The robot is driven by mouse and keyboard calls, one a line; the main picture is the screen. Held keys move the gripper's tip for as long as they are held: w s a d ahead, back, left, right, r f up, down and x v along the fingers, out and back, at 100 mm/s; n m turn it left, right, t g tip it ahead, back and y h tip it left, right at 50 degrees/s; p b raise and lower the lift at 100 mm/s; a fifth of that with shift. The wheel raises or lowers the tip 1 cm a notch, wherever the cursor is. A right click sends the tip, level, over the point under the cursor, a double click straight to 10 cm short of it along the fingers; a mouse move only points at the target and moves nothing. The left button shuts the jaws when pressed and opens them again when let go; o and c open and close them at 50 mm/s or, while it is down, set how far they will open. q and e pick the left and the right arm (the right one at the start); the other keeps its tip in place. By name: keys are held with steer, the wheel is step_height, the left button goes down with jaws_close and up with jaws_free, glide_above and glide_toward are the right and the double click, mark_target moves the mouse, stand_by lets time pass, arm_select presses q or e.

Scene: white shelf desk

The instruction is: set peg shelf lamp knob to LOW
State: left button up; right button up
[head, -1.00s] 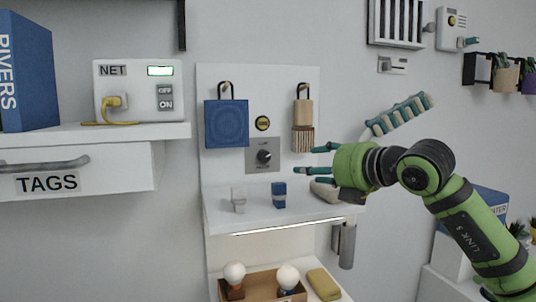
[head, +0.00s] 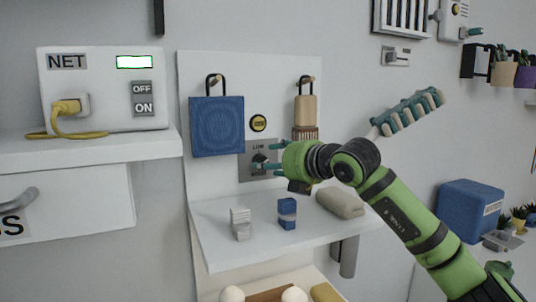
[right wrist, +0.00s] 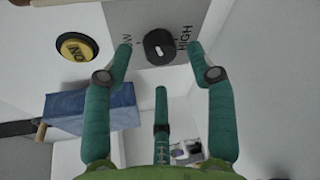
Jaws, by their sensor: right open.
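The lamp knob (head: 260,160) is a round black dial on a grey plate (head: 247,173) on the white back panel. Above it the plate reads LOW. In the right wrist view the knob (right wrist: 159,46) shows a small white mark on its lower part, with HIGH to its right and a partly covered label to its left. My right gripper (head: 268,158) is open at the plate, with one green finger on each side of the knob and a third finger below it in the wrist view. Whether the fingers touch the knob is unclear. My left gripper is not in view.
A yellow button (head: 258,123) sits above the plate. Below, the white shelf (head: 245,255) holds a grey block (head: 240,224), a blue block (head: 287,213) and a beige bundle (head: 340,202).

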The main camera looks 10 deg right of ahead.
steer(key=shift+x, duration=1.2)
steer(key=shift+s+d, duration=0.1)
steer(key=shift+s, duration=0.05)
steer(key=c, duration=1.1)
steer(key=shift+c, duration=0.2)
steer(key=shift+f+n+h+b, duration=0.1)
steer(key=shift+n+h+b, duration=0.4)
steer(key=shift+n+b, duration=0.6)
steer(key=shift+s+a+n+h+b, duration=0.1)
steer(key=shift+a+n+h+b, duration=0.1)
steer(key=shift+n+h+b, duration=0.7)
steer(key=n+h+b, duration=0.1)
steer(key=n, duration=0.1)
steer(key=shift+a+n+b, duration=0.15)
steer(key=shift+n+b, duration=0.25)
steer(key=shift+a+n+h+b, duration=0.1)
steer(key=shift+n+h+b, duration=0.8)
steer(key=shift+n, duration=0.5)
steer(key=shift+r, duration=0.2)
